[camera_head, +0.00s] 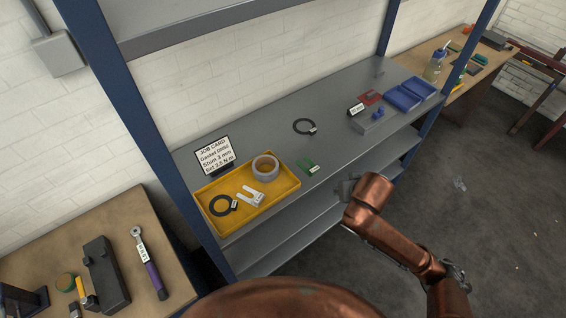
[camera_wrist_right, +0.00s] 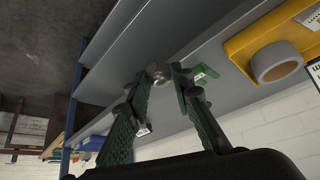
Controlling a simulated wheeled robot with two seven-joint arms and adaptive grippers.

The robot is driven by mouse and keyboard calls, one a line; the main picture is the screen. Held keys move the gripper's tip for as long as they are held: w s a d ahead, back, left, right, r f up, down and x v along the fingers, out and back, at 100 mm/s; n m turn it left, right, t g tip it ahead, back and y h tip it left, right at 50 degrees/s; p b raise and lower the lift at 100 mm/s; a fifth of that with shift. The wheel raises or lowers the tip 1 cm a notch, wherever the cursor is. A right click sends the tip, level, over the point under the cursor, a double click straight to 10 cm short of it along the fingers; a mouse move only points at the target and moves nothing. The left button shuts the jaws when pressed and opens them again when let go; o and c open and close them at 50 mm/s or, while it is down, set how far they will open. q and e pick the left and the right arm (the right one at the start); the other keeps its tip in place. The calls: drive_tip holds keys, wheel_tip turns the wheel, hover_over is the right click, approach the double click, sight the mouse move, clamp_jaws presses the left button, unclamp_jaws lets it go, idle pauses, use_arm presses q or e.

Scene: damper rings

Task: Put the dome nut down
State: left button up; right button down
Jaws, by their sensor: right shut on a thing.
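The dome nut (camera_wrist_right: 158,71) is a small grey rounded metal piece between the fingertips of my right gripper (camera_wrist_right: 160,75) in the right wrist view. The gripper is shut on it. In the head view my right gripper (camera_head: 347,187) is at the shelf's front edge, mostly behind its copper arm, and the nut cannot be made out there. The grey shelf top (camera_head: 262,130) lies beyond the fingers. I cannot tell the nut's exact height over it. My left gripper is in neither view.
A yellow tray (camera_head: 285,194) holds a tape roll (camera_head: 265,168), a black ring (camera_head: 222,205) and white parts. A green tagged piece (camera_head: 307,166) lies beside it. Another black ring (camera_head: 304,127) and blue bins (camera_head: 403,98) are farther back. The shelf between them has free room.

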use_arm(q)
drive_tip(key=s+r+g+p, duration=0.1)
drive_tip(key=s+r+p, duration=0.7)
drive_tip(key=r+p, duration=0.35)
use_arm(e)
drive_tip(key=w+a+n+g+y+p, duration=0.1)
drive_tip(key=w+a+n+p, duration=0.1)
drive_tip(key=a, duration=0.4)
drive_tip(key=w+a+f+n+g+y+p, duration=0.1)
drive_tip(key=w+a+n+y+p, duration=0.1)
drive_tip(key=w+a+n+p, duration=0.1)
drive_tip(key=w+a+n+g+y+p, duration=0.1)
drive_tip(key=a+n+p, duration=0.4)
drive_tip(key=a, duration=0.5)
drive_tip(key=shift+w+f+n+y, duration=0.3)
drive_tip(key=shift+w+n+y, duration=0.3)
drive_tip(key=shift+w, duration=0.05)
wheel_tip(320, 180, down, 4)
drive_tip(key=shift+r+b, duration=0.25)
drive_tip(key=shift+b, duration=0.75)
drive_tip(key=shift+f, duration=0.45)
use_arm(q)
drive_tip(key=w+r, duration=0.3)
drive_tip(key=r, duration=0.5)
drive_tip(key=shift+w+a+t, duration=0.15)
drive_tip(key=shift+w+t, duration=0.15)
